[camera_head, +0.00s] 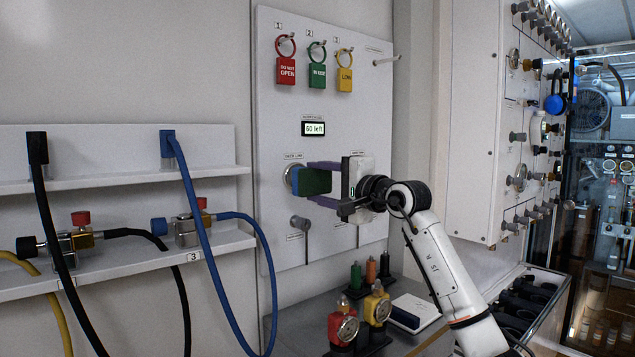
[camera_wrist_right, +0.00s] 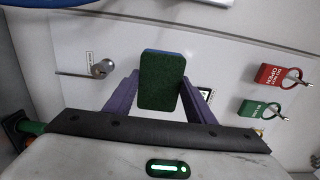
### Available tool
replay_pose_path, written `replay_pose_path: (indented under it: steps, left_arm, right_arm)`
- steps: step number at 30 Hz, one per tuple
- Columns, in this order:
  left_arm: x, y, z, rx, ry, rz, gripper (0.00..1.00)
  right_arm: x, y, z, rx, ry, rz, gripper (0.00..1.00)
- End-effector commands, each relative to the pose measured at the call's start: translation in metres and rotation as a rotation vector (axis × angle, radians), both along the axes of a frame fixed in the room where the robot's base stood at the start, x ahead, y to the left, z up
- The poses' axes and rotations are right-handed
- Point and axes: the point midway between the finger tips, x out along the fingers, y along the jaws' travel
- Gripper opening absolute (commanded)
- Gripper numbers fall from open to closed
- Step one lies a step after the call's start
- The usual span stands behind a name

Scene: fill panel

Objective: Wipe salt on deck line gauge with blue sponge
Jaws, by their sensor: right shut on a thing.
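My right gripper (camera_head: 318,183) is shut on the sponge (camera_head: 314,181), held at the panel in the head view. The sponge shows a dark green face with a blue edge. The round deck line gauge (camera_head: 291,179) is just left of and behind the sponge, which partly covers it; I cannot tell whether they touch. In the right wrist view, the sponge (camera_wrist_right: 161,80) sits between the purple fingers (camera_wrist_right: 160,95) and the gauge is hidden behind it. Any salt on the gauge is hidden. My left gripper is not in view.
The white panel (camera_head: 275,105) carries red, green and yellow tags (camera_head: 316,75) on hooks, a small display (camera_head: 313,129) and a valve knob (camera_head: 300,222) below the gauge. Hoses (camera_head: 205,230) hang at the left.

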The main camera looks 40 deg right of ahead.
Motion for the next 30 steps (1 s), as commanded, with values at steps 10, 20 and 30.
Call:
replay_pose_path:
  steps: [10, 20, 30]
  left_arm:
    - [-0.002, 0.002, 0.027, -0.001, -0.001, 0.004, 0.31]
    - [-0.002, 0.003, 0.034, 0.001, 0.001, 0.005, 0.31]
    - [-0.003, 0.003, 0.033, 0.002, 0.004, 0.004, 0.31]
  right_arm:
    - [0.036, -0.003, 0.003, 0.003, 0.001, 0.003, 0.32]
    - [0.052, -0.004, -0.001, -0.001, 0.001, 0.003, 0.32]
    - [0.052, -0.004, -0.001, -0.001, 0.001, 0.003, 0.32]
